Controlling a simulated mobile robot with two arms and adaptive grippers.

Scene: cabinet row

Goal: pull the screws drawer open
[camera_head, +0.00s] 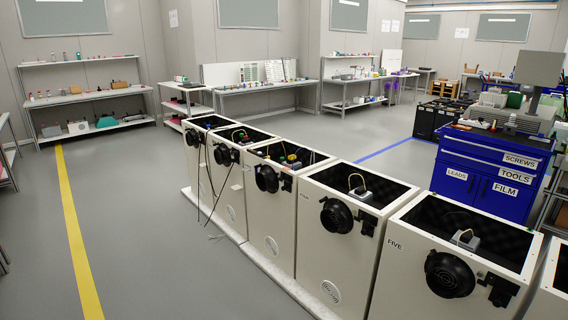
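The screws drawer (519,160) is the upper blue drawer with a white SCREWS label, on the blue cabinet (478,189) at the right. It looks shut. A second drawer with a TOOLS label (515,178) is below it, and doors labelled LEADS and FILM are lower down. The lower part of the cabinet is partly hidden by the row of white boxes. Neither of my grippers shows in the head view.
A row of open-topped white cabinets (327,250) with black round fittings runs diagonally between me and the blue cabinet. Grey floor with a yellow line (76,240) is clear at the left. A grey machine (507,119) and a monitor (539,68) stand on the blue cabinet.

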